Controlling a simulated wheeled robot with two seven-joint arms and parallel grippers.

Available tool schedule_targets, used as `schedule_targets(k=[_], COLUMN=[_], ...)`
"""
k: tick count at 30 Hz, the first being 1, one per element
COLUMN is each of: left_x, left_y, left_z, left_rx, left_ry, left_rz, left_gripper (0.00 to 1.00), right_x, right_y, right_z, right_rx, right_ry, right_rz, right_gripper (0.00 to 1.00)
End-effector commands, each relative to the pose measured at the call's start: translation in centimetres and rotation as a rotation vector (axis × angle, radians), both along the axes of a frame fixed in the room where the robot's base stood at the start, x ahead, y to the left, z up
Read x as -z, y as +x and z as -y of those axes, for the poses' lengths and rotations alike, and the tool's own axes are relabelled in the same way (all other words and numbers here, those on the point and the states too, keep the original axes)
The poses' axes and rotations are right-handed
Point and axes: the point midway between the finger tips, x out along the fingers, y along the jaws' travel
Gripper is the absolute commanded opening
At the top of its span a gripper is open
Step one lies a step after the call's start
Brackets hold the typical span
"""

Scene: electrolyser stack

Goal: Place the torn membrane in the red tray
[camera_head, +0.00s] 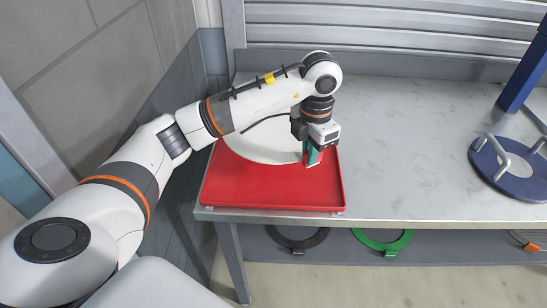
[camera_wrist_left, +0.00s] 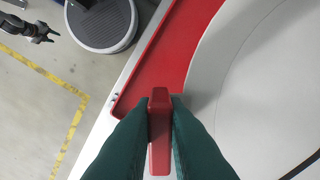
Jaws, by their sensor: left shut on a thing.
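The torn membrane is a large pale disc (camera_head: 262,140) with a dark curved line across it. My left gripper (camera_head: 312,157), with green fingers, points down at the disc's right edge. In the left wrist view its fingers are shut on a red tab (camera_wrist_left: 160,130) beside the disc (camera_wrist_left: 260,90). My right gripper (camera_wrist_left: 38,30) appears small and dark, away over the floor.
The tray stands at the left end of a grey bench (camera_head: 420,150). Bare bench lies right of it. A blue round fixture with handles (camera_head: 505,170) stands at far right. Black (camera_head: 297,240) and green (camera_head: 382,241) rings sit below the bench. A slatted wall is behind.

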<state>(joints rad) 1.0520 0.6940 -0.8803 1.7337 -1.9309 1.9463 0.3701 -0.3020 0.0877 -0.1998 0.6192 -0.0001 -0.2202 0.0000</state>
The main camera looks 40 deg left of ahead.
Motion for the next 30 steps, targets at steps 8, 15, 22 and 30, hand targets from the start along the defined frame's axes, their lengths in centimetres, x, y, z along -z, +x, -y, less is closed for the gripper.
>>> schedule_targets(k=[8,15,22,30], left_x=[4.0,7.0,9.6,10.8], left_y=[-0.1,0.0,-0.1,0.0], left_z=[0.0,0.0,0.0,0.0], left_rx=[0.000,0.000,0.000,0.001], left_ry=[0.000,0.001,0.001,0.002], left_rz=[-0.005,-0.002,-0.004,0.001], left_gripper=[0.00,0.00,0.00,0.00], right_x=[-0.4,-1.0,-1.9,-2.0], right_y=[0.1,0.1,0.1,0.2], right_z=[-0.5,-0.7,-0.9,-0.8], right_rx=[0.002,0.003,0.004,0.003], right_ry=[0.006,0.009,0.011,0.010], right_rz=[0.002,0.002,0.002,0.003], right_gripper=[0.45,0.45,0.45,0.45])
